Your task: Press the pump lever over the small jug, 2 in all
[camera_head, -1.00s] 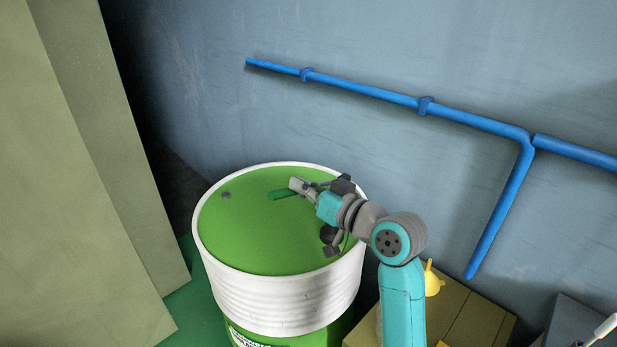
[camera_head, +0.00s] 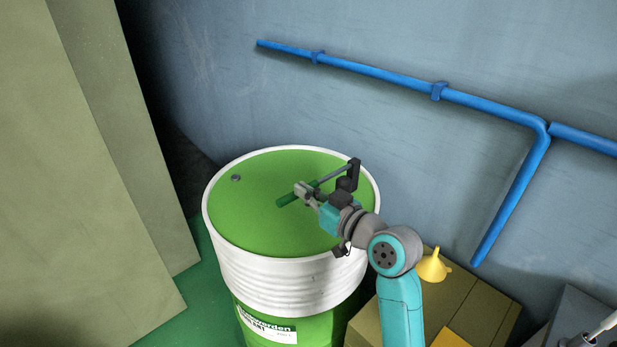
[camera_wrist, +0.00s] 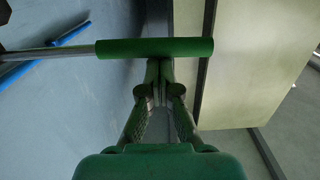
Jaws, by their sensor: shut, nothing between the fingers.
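The pump lever has a green grip (camera_head: 287,200) on a thin grey rod, which runs to a black pump post (camera_head: 353,173) at the right of the drum top. My gripper (camera_head: 301,190) is shut and empty, with its tips at the grip. In the wrist view the grip (camera_wrist: 155,48) lies straight across the shut fingertips (camera_wrist: 160,66). I cannot tell for sure whether they touch. I do not see the small jug in either view.
The lever is over a green drum with a white rim (camera_head: 225,238). A yellow funnel (camera_head: 433,267) sits on an olive box (camera_head: 480,308) at the right. A blue pipe (camera_head: 400,82) runs along the wall. A tall beige panel (camera_head: 95,190) stands at the left.

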